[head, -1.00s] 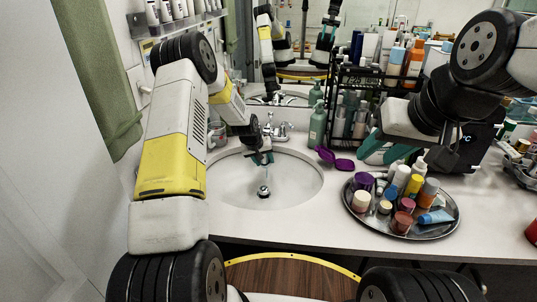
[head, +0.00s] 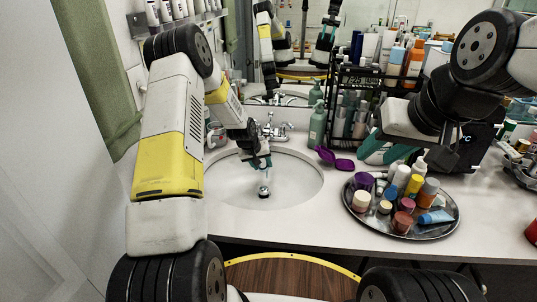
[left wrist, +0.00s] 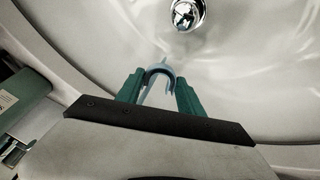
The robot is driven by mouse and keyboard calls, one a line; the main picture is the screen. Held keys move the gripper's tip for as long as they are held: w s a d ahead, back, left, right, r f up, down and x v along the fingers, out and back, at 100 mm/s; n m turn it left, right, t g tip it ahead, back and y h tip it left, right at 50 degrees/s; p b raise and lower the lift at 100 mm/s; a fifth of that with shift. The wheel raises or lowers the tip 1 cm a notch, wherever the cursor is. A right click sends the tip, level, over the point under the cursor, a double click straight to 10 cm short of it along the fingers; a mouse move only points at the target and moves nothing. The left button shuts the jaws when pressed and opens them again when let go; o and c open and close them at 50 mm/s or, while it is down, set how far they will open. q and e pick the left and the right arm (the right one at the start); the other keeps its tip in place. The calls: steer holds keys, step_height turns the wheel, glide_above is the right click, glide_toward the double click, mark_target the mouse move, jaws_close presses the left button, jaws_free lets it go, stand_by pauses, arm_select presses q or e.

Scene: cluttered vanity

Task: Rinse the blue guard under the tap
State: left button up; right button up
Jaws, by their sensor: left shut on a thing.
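My left gripper (head: 259,161) is over the sink basin (head: 300,190), in front of the tap (head: 276,131). Its teal fingers are shut on the light blue guard (left wrist: 158,72), a small curved piece that shows between the fingertips in the left wrist view. In the head view the guard is too small to make out clearly. The metal drain (head: 263,191) is below the gripper, and it also shows in the left wrist view (left wrist: 186,14). I cannot tell whether water touches the guard. My right gripper (head: 384,150) is open over the counter, its teal fingers apart.
A round metal tray (head: 446,228) with several bottles and jars stands right of the basin. A purple item (head: 344,164) lies by the basin's right rim. A green pump bottle (head: 317,126) and a black rack (head: 352,76) stand behind. The counter front is clear.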

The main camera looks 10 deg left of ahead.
arm_select(q)
steer(key=shift+s+d, duration=0.3)
steer(key=shift+s, duration=0.55)
steer(key=shift+s+d, duration=0.25)
steer(key=shift+s, duration=0.65)
steer(key=shift+s+d, duration=0.3)
steer(key=shift+s, duration=0.55)
steer(key=s+d+r, duration=0.1)
steer(key=s+r, duration=0.3)
steer(key=shift+s+d, duration=0.25)
steer(key=shift+s, duration=0.15)
steer(key=shift+r, duration=0.1)
